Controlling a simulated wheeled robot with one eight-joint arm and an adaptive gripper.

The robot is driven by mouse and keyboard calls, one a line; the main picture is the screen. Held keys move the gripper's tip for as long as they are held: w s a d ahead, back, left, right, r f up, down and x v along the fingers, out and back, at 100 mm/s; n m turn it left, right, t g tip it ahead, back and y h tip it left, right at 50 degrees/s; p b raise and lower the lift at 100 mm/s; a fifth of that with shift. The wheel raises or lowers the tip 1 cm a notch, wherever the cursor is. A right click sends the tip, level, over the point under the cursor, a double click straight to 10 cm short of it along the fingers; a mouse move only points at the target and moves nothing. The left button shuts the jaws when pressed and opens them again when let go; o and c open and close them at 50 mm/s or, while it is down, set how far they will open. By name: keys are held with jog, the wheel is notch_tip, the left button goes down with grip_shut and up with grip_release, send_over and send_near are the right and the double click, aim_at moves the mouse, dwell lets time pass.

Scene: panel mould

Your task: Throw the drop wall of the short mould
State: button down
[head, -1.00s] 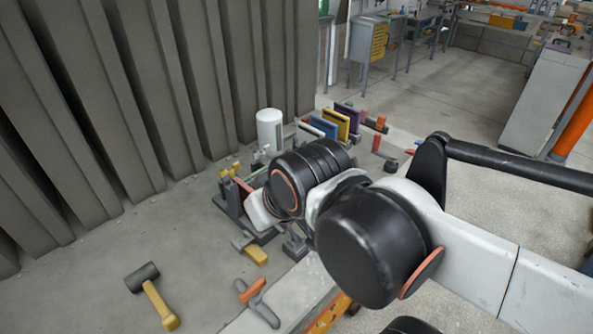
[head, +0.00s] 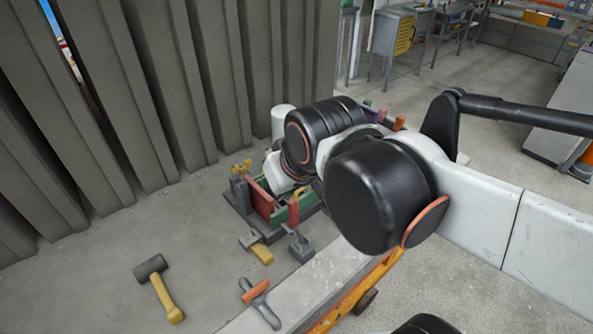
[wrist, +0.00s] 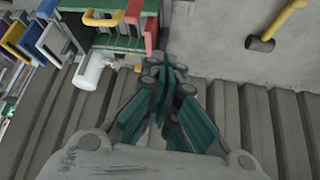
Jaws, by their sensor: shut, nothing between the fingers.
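The short mould (head: 243,217) stands on the bench in the head view, a green and dark grey box with a red slab (head: 260,197) along its left side. A red upright piece (head: 293,208) stands at its near right corner. My arm covers its far right part. I cannot tell which piece is the drop wall. In the wrist view the mould (wrist: 113,43) is at the top, with a red handle-like piece (wrist: 150,35) near the fingertips. My gripper (wrist: 165,72) is shut and empty, apart from the mould as far as I can tell. In the head view my arm hides it.
A white cylinder (head: 283,122) stands behind the mould. Coloured frames (wrist: 35,40) stand beside it in the wrist view. A yellow-handled mallet (head: 160,290), an orange-handled tool (head: 260,300) and a grey clamp-like piece (head: 300,245) lie in front. A ribbed grey wall (head: 150,100) closes the left.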

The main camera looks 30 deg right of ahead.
jog(key=w+d+r+n+g+p, duration=0.1)
jog(key=w+d+g+p, duration=0.3)
jog(key=w, duration=0.6)
jog(key=w+d+f+n+p, duration=0.1)
jog(key=w+d+f+p, duration=0.1)
jog(key=w+d+f, duration=0.6)
jog(key=b, duration=0.4)
send_over(305, 195)
jog(key=w, duration=0.3)
jog(key=s+x, duration=0.1)
jog(key=x, duration=0.6)
jog(key=shift+s+a+f+y, duration=0.3)
jog(key=shift+a+f, duration=0.1)
jog(key=shift+f, duration=0.2)
jog(key=shift+s, duration=0.1)
